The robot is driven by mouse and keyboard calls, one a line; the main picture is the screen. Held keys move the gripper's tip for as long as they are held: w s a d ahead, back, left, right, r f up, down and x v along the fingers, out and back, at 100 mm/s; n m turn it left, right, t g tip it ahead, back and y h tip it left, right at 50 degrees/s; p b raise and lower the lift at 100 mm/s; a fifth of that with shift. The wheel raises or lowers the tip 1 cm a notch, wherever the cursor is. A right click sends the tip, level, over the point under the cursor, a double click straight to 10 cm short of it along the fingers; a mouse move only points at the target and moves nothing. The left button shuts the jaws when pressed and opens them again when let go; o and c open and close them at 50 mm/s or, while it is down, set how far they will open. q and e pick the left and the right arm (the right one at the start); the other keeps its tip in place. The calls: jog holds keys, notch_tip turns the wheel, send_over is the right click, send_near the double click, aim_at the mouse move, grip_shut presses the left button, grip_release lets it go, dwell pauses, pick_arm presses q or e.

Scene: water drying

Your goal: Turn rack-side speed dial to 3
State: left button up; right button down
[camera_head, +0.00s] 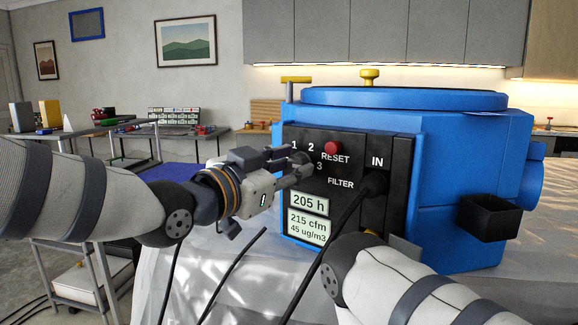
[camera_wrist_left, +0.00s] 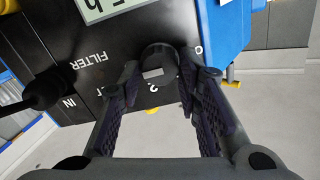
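A blue machine (camera_head: 455,150) stands on the covered table with a black front panel (camera_head: 375,145).
A red RESET button (camera_head: 332,147) sits close to my left fingertips. A black cable (camera_head: 345,210) runs from the IN socket down across the panel's front. A black bin (camera_head: 488,218) juts from the machine's right side. Side tables with clutter stand behind at left.

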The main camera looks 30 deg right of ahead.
pick_arm(q)
jog(key=shift+o, duration=1.3)
jog(key=v, duration=1.2)
jog(key=shift+f, duration=0.1)
